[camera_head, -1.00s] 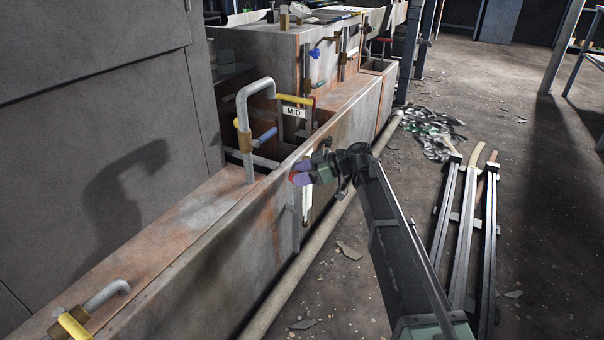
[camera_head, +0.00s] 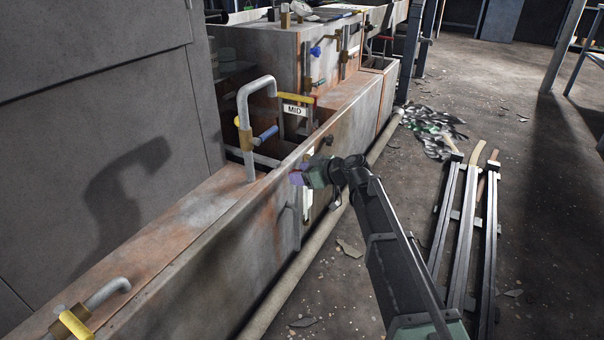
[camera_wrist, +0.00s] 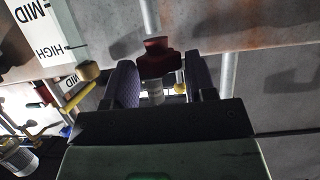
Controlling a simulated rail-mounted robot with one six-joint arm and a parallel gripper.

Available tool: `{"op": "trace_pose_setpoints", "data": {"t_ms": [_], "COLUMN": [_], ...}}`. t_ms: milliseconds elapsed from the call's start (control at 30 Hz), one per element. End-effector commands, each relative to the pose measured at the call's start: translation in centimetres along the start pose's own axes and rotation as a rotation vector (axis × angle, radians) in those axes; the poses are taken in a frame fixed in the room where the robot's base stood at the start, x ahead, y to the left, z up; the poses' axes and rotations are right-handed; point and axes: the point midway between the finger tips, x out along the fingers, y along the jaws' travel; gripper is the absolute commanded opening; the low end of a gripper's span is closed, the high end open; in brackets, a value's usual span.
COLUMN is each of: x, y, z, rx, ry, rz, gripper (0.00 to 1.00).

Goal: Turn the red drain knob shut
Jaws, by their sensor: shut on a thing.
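The red drain knob (camera_wrist: 158,57) shows in the wrist view at the end of a grey pipe, between the two purple finger pads. My gripper (camera_head: 299,176) is at the outer side wall of the long trough in the head view, and its fingers are shut on the knob. In the wrist view my gripper (camera_wrist: 161,82) has one finger on each side of the knob's lower part. In the head view my fingers and wrist hide most or all of the knob.
The rusty trough (camera_head: 235,225) runs along the left, with a pale pipe (camera_head: 290,288) along its foot. A MID label (camera_head: 294,110) and a grey bent pipe (camera_head: 243,115) stand above it. Metal rails (camera_head: 463,230) lie on the floor at right. A level label (camera_wrist: 40,30) is upper left in the wrist view.

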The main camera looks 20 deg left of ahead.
Motion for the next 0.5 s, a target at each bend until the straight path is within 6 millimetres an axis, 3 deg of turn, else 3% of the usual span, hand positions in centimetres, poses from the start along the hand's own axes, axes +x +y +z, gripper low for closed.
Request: {"op": "trace_pose_setpoints", "data": {"t_ms": [167,200,333,500], "x": [-0.05,-0.05,-0.04,-0.02], "y": [-0.01,-0.01,-0.01,-0.01], "z": [0.05,0.05,0.04,0.02], "rx": [0.000,0.000,0.000,0.000], "ry": [-0.001,-0.001,-0.001,-0.001], "rz": [-0.001,-0.001,-0.001,-0.001], "gripper": [0.27,0.54,0.73,0.73]}}
